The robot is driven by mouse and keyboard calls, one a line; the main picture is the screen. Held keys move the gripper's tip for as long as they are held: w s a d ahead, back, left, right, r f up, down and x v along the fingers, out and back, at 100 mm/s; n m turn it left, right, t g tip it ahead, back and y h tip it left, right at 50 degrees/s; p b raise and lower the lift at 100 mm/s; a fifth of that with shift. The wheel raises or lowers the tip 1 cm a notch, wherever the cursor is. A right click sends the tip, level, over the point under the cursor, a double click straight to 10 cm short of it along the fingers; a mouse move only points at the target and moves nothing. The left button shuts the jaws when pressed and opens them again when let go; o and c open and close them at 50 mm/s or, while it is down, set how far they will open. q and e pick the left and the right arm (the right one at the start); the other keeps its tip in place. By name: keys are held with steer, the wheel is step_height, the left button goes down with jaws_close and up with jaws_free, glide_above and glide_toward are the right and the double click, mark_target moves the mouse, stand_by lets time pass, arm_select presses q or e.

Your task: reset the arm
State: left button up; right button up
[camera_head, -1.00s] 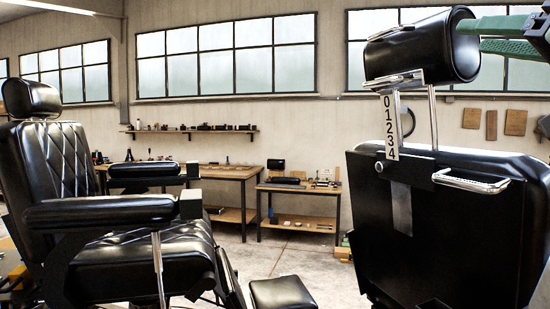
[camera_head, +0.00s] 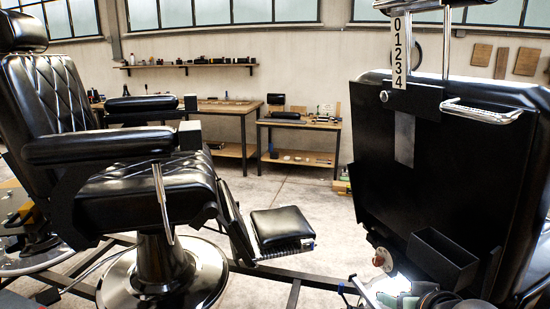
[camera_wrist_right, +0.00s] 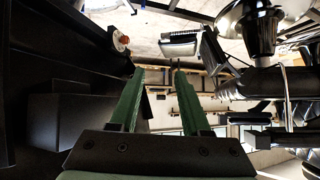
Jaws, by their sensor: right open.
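My right gripper (camera_head: 396,299) is low at the bottom edge of the head view, by the lower part of the right chair's back, and only partly shows. In the right wrist view its two green fingers (camera_wrist_right: 158,72) are apart, with nothing between them. The black headrest (camera_head: 425,4) is mostly cut off at the top, above the number plate (camera_head: 400,52) on the black back panel (camera_head: 455,170). My left gripper is in neither view.
A black open box (camera_head: 443,258) and a reddish knob (camera_head: 383,259) are close to my right gripper. The left barber chair (camera_head: 100,150) and its footrest (camera_head: 282,226) stand across the floor. Workbenches (camera_head: 300,123) line the back wall.

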steer(key=s+a+f+n+g, duration=0.1)
steer(key=s+f+g, duration=0.3)
steer(key=s+f, duration=0.75)
steer(key=s+a+f+n+g, duration=0.1)
steer(key=s+f+g, duration=0.2)
steer(key=s+f, duration=0.8)
steer(key=w+a+f+t+y+p, duration=0.1)
steer(key=a+f+t+p, duration=0.2)
steer(key=a+f+t, duration=0.1)
steer(key=shift+w+a+f+t+y, duration=0.25)
steer(key=shift+f+t+y, duration=0.2)
steer(key=shift+t, duration=0.45)
